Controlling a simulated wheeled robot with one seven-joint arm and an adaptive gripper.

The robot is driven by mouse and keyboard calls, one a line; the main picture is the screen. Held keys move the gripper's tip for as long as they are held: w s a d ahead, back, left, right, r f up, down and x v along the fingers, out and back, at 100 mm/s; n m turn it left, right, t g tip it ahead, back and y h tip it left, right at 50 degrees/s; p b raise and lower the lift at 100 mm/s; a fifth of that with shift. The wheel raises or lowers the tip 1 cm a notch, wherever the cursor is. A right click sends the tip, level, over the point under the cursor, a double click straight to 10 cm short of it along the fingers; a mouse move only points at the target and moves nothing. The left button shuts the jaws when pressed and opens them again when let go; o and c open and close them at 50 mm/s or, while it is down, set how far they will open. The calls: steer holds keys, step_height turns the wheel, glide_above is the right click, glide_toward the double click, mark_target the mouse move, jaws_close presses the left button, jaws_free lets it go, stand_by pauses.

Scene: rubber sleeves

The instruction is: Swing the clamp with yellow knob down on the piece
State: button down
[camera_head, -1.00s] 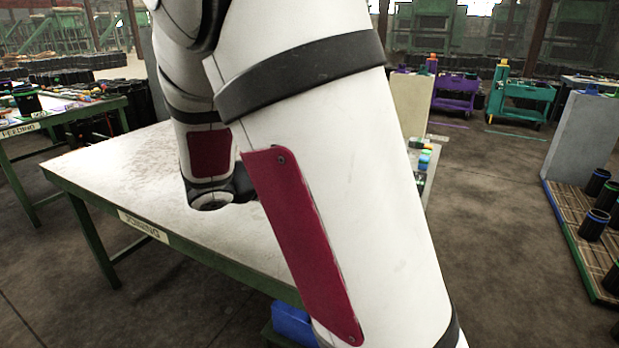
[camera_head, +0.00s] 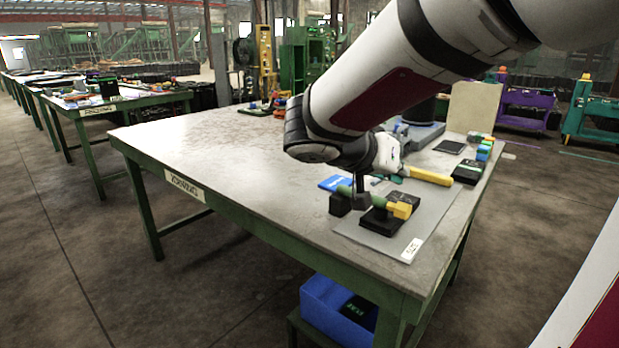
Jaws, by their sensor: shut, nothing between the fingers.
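A small black fixture (camera_head: 392,222) sits on the grey mat near the table's front right. A yellow knob or block (camera_head: 401,210) is on top of it, with a short green bar (camera_head: 378,200) to its left. Whether the bar lies flat or tilted, and what piece lies under it, is too small to tell. My gripper (camera_head: 362,200) points down at the left of the yellow part, close to the green bar. It looks shut, with nothing seen held; whether it touches the bar is unclear. My wrist hides the area behind it.
A black block (camera_head: 340,205) and a blue item (camera_head: 335,184) lie left of my gripper. A yellow-handled tool (camera_head: 428,175) lies behind the fixture. Small coloured blocks (camera_head: 484,150) line the right edge. The table's left half (camera_head: 200,150) is clear. A blue bin (camera_head: 325,305) stands below.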

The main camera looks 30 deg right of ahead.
mark_target(402, 210)
steer(key=f+b, duration=0.1)
steer(key=b, duration=0.1)
steer(key=s+f+b, duration=0.1)
steer(key=f+b, duration=0.1)
steer(key=b, duration=0.1)
steer(key=s+f+b, duration=0.1)
steer(key=b, duration=0.2)
steer(key=shift+d+f, duration=0.35)
steer(key=shift+f, duration=0.05)
steer(key=shift+s+f, duration=0.1)
